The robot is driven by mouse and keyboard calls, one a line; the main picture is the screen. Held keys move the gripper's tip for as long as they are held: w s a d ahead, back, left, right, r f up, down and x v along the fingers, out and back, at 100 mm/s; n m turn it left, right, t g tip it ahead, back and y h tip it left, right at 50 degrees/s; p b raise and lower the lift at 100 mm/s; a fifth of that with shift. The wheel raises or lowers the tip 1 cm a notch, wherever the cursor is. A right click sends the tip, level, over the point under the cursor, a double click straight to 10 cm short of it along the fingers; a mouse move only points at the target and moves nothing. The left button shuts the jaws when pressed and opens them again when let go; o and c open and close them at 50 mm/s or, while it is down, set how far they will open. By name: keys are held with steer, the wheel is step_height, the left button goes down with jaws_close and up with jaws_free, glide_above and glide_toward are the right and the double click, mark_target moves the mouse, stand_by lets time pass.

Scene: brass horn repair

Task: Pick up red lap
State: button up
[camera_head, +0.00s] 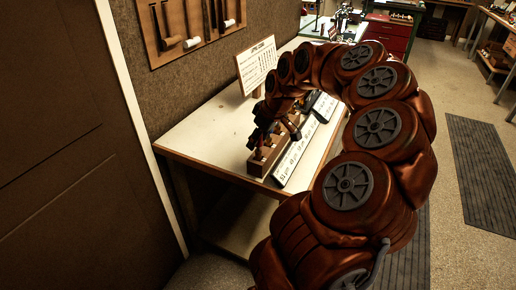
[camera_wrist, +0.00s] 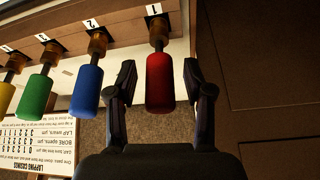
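The red lap (camera_wrist: 160,82) has a red cylinder and a brown upper part held at the slot marked 1 of a wooden rack (camera_wrist: 125,22). In the wrist view, my gripper (camera_wrist: 159,66) is open, with one finger on each side of the red lap. A gap shows between the lap and each finger, so it is not gripped. I cannot make out the red lap there.
A blue lap (camera_wrist: 87,88), a green lap (camera_wrist: 37,95) and a yellow lap (camera_wrist: 6,97) hang left of the red one in the wrist view. A printed sign (camera_head: 257,66) stands on the table (camera_head: 205,130). A wall tool board (camera_head: 190,28) is behind.

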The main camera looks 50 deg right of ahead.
jaws_close()
steer(key=shift+r, duration=0.1)
stand_by(0.4)
